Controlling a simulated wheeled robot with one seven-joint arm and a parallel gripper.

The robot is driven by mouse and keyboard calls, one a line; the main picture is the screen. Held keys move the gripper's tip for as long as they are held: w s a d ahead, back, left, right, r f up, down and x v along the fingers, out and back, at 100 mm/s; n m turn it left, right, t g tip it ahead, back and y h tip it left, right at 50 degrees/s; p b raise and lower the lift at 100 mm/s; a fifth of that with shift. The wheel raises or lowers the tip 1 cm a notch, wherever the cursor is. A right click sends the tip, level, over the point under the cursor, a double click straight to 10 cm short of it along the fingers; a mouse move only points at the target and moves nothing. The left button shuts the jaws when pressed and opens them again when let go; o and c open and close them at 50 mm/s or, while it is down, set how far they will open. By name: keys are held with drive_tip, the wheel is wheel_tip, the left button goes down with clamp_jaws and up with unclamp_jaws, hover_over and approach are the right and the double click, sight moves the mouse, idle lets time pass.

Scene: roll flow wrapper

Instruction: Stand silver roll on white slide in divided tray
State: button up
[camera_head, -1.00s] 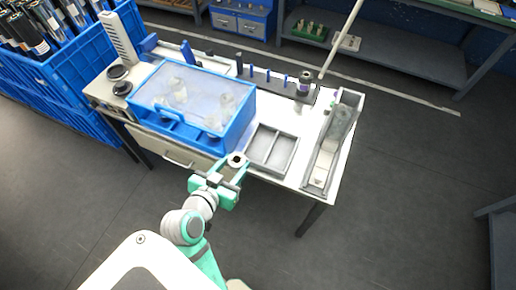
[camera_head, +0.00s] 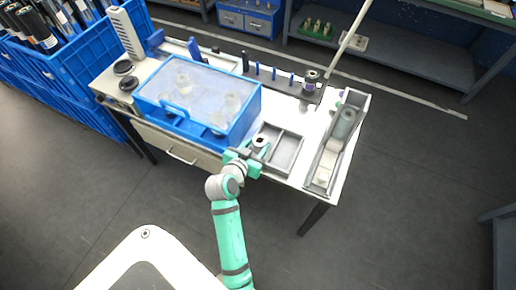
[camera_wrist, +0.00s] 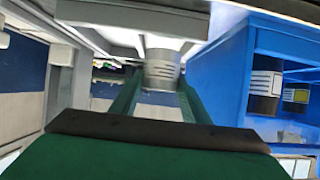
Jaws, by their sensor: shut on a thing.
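My gripper (camera_head: 256,151) is shut on the silver roll (camera_head: 260,141), which looks upright, its dark centre hole facing up. In the wrist view the silver roll (camera_wrist: 161,70) sits between the green fingers of my gripper (camera_wrist: 157,88). The roll is at the left edge of a grey two-compartment tray (camera_head: 298,137); I cannot tell its height above it. A long grey tray (camera_head: 361,103) stands to the right. It holds a white piece (camera_head: 325,165), which looks like the slide, and a grey rounded part (camera_head: 345,122) behind it.
A blue bin with a clear cover (camera_head: 196,90) stands just left of my gripper; white rolls show inside. A rack with blue pegs (camera_head: 274,74) and a dark roll (camera_head: 310,78) lines the back of the white table. Clear tabletop shows between the two trays.

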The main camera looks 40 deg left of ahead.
sight(257, 151)
drive_tip(key=shift+w+f, duration=0.2)
drive_tip(key=shift+f, duration=1.45)
drive_tip(key=shift+f, duration=0.15)
drive_tip(key=o, duration=1.2)
drive_tip(key=shift+c, duration=0.2)
drive_tip(key=shift+s+r, duration=0.2)
drive_tip(key=v, duration=1.1)
drive_tip(key=shift+s, duration=0.3)
drive_tip(key=shift+d+r, duration=0.1)
drive_tip(key=shift+d, duration=0.05)
